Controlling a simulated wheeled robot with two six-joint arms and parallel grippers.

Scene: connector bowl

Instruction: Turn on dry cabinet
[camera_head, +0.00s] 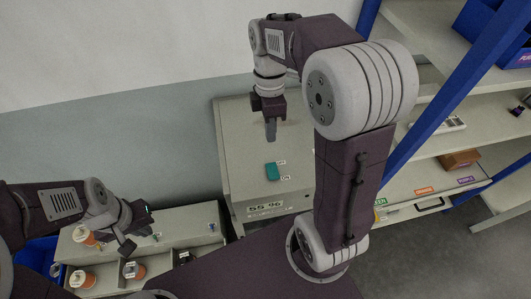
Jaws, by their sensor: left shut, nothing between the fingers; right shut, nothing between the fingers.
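The dry cabinet (239,143) is a pale grey box in the middle of the view. A teal switch (272,172) sits on it, with a small "OFF" label above and an "ON" label below at its right. A display (265,207) showing digits is on its lower front. My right gripper (271,132) is shut and empty, pointing down above the cabinet, higher in the picture than the switch and apart from it. My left gripper (127,247) is shut and empty over the workbench at lower left. My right arm hides the cabinet's right side.
A grey bench unit (190,229) at lower left holds several orange-and-white containers (83,279). A blue bin (36,254) is at the left edge. A blue-framed shelf (420,150) with labelled bins stands at right. Grey floor (440,245) is open at lower right.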

